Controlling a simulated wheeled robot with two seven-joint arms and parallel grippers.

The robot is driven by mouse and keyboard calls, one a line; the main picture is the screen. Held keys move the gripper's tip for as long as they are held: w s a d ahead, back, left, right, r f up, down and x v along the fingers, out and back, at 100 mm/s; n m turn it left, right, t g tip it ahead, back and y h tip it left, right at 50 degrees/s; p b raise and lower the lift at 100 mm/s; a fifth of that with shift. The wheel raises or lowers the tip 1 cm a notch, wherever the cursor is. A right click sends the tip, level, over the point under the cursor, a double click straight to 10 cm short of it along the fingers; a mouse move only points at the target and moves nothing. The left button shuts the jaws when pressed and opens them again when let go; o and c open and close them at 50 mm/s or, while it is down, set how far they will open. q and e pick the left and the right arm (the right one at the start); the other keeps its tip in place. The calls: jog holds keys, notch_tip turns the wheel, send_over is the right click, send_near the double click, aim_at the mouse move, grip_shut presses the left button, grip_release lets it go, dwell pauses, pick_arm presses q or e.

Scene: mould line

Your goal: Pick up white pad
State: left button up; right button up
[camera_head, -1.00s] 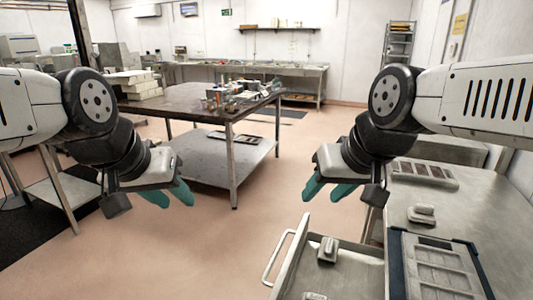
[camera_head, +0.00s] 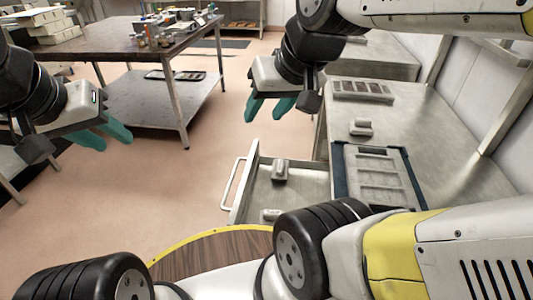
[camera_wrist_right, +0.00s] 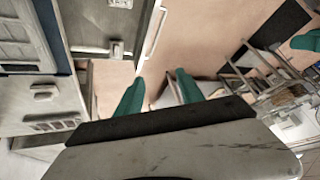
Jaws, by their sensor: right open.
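Several small pale grey-white pads are in view. One pad (camera_head: 281,170) lies in the open metal drawer (camera_head: 308,205), a second (camera_head: 271,215) lies nearer me in it, and a third (camera_head: 361,127) lies on the metal bench; which is the white pad I cannot tell. In the right wrist view, one pad (camera_wrist_right: 117,48) is in the drawer and another (camera_wrist_right: 45,91) is on the bench. My right gripper (camera_head: 270,107) is open and empty, above and left of the drawer, apart from the pads. My left gripper (camera_head: 102,136) is open and empty over the floor at left.
A framed grey mould tray (camera_head: 380,181) and a smaller mould (camera_head: 362,90) lie on the metal bench (camera_head: 410,110). The drawer's handle (camera_head: 232,184) juts left. A dark-topped table (camera_head: 110,42) with stacked boxes and small items stands at the back left. Open floor lies between.

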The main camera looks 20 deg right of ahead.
jog(key=shift+o, duration=0.4)
jog(key=o, duration=0.4)
jog(key=shift+w, duration=0.1)
jog(key=o, duration=0.3)
jog(key=shift+w+d+f, duration=0.1)
jog(key=shift+w+d, duration=0.05)
jog(key=shift+w, duration=0.2)
jog(key=m+g+h, duration=0.2)
jog(key=m+g, duration=0.4)
send_over(281, 162)
notch_tip(281, 162, down, 29)
jog(key=shift+f, duration=3.9)
